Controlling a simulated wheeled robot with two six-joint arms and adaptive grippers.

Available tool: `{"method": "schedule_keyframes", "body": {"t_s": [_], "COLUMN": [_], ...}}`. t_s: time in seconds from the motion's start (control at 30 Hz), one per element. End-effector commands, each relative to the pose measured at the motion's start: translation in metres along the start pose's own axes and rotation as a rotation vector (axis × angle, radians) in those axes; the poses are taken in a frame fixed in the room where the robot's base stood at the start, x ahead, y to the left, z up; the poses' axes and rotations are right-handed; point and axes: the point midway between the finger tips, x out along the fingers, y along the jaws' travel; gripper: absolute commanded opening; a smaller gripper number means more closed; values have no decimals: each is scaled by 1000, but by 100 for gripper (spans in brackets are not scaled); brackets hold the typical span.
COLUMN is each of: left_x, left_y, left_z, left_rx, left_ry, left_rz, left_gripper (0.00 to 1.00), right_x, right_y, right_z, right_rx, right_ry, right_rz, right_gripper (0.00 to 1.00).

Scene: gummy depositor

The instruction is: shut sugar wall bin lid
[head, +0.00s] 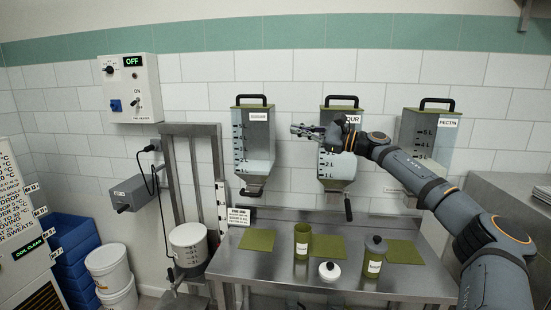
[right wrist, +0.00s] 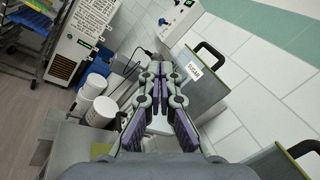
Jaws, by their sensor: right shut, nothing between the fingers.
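The sugar wall bin (head: 253,150) is a clear-fronted hopper on the tiled wall, left of the other two bins, with white contents low inside. Its olive lid with a black handle (head: 251,99) lies across the top and looks flat, like the lids beside it; I cannot tell whether it is fully seated. My right gripper (head: 300,131) is shut and empty, in front of the sour bin (head: 339,160) and just right of the sugar bin, pointing left. In the right wrist view its fingers (right wrist: 165,72) are together, beside the sugar label (right wrist: 194,71). My left gripper is out of view.
The pectin bin (head: 428,140) hangs at the right, behind my arm. Below, a steel table (head: 225,262) holds green mats, an olive cup (head: 302,240), a lidded bottle (head: 375,256) and a white-topped jar (head: 329,271). A scale column stands left of the sugar bin.

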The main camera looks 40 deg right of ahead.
Motion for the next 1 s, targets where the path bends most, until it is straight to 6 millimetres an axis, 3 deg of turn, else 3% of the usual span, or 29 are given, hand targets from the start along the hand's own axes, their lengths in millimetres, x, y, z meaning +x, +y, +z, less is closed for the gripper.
{"method": "schedule_keyframes", "body": {"t_s": [0.2, 0.4, 0.6, 1.0], "left_x": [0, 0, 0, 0], "left_y": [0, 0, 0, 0], "left_z": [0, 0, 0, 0], "left_rx": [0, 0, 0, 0], "left_ry": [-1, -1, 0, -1], "left_rz": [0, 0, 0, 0], "left_gripper": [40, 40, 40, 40], "right_x": [23, 42, 51, 51], "right_y": [42, 71, 83, 85], "right_z": [-26, -35, -37, -40], "right_rx": [177, 291, 338, 347], "right_ry": [-145, -242, -283, -283], "right_rz": [-33, -52, -58, -60], "right_gripper": [0, 0, 0, 0]}}
